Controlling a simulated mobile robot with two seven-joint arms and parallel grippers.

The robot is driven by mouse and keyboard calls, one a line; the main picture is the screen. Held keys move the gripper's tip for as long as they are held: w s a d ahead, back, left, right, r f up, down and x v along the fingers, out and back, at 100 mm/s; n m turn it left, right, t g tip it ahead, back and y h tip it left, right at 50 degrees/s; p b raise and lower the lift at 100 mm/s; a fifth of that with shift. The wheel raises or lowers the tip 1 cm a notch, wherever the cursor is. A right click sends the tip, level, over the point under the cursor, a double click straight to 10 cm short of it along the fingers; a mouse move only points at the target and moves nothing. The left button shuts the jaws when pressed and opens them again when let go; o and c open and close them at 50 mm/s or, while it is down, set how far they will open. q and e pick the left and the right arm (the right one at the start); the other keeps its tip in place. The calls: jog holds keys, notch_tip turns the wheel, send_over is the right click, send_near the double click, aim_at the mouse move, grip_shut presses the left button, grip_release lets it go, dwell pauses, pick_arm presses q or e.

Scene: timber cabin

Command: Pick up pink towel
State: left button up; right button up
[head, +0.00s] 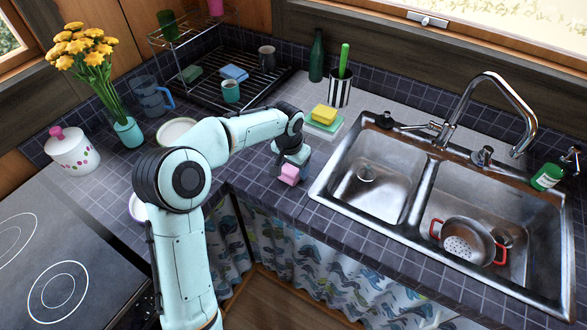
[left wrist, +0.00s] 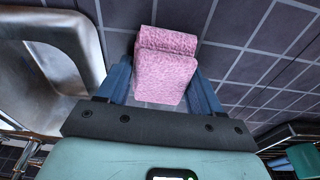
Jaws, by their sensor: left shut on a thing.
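The pink towel (left wrist: 165,72) is a small folded block of textured cloth between the two blue fingers of my left gripper (left wrist: 163,85) in the left wrist view. The gripper is shut on it. In the head view the towel (head: 290,174) shows just below the left gripper (head: 291,165), over the tiled counter near the left edge of the sink. I cannot tell whether the towel touches the counter. My right gripper is not in view.
A double sink (head: 372,183) lies to the right, with a red-handled colander (head: 466,240) in it. Sponges (head: 323,114) and a striped holder (head: 340,92) stand behind. A dish rack (head: 262,85) and white plate (head: 176,131) are behind left. The cooktop (head: 60,250) is at left.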

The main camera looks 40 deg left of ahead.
pick_arm(q)
notch_tip(320, 180, up, 20)
jog(key=p, duration=0.3)
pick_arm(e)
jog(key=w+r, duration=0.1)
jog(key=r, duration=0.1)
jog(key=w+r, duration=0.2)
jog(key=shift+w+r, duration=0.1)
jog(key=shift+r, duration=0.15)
